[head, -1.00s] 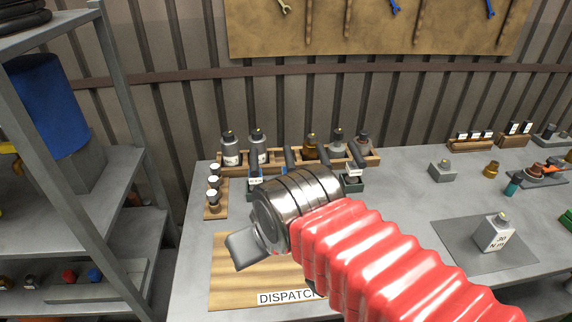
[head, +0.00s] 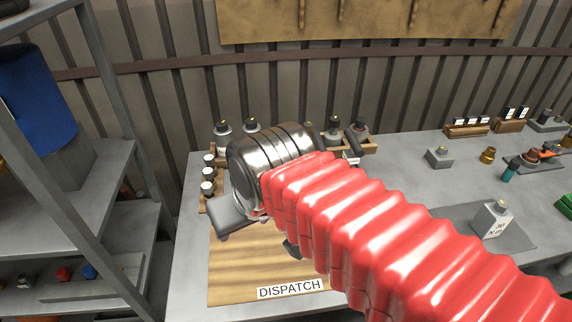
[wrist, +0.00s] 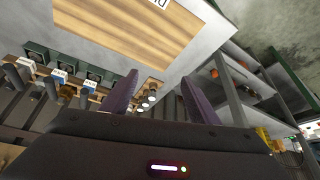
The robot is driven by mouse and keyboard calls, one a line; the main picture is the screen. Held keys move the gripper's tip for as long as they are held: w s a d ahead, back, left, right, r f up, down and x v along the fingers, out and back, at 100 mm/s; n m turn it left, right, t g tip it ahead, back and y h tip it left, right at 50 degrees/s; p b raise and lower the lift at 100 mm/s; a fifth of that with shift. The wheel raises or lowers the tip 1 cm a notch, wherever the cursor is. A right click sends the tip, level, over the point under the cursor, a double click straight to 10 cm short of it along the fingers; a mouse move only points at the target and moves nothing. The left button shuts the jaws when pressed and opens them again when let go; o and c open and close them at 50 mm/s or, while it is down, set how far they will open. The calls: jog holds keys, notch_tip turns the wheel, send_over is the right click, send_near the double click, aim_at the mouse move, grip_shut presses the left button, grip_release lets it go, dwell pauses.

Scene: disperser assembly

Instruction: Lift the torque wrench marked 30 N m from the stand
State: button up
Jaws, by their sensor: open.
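In the wrist view a row of green holders (wrist: 64,63) with small white and blue labels stands at the left, with dark handles behind it. I take these for the torque wrench stand. The labels are too small to read, so I cannot tell which wrench is the 30 N m one. In the head view my arm hides most of this row. My gripper (wrist: 159,78) is open, with nothing between its two fingers. In the head view it is at the left end of my arm, over the back of the wooden board, its fingers mostly hidden.
A grey block marked 30 N m (head: 492,219) stands on a dark mat at the right. The wooden board (head: 225,275) marked DISPATCH lies at the front. Bottles (head: 252,127) stand in a rack at the back. A shelf unit (head: 95,160) stands left of the bench.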

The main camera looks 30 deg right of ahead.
jog(key=o, duration=0.3)
jog(key=w+d+r+m, duration=0.1)
jog(key=w, duration=0.1)
jog(key=w+d+r+m+g, duration=0.1)
jog(key=w+d+r, duration=0.1)
jog(key=w, duration=0.1)
jog(key=w+d+r+m, duration=0.1)
jog(key=w, duration=0.2)
jog(key=shift+w+d+r+m+g+h, duration=0.15)
jog(key=shift+d+r+m+g+h, duration=0.15)
jog(key=shift+d+r, duration=0.1)
jog(key=shift+o, duration=0.2)
jog(key=w+d+f+m+g, duration=0.2)
jog(key=w+d+m, duration=0.3)
jog(key=w+d, duration=0.3)
jog(key=w+d+f+m+g, duration=0.1)
jog(key=w+d+m, duration=0.3)
jog(key=w+d, duration=0.5)
jog(key=d+f, duration=0.1)
jog(key=d, duration=0.4)
jog(key=shift+w+d+m+g, duration=0.25)
jog(key=shift+d+m+g, duration=0.05)
jog(key=shift+m+g, duration=0.1)
jog(key=shift+f, duration=4.3)
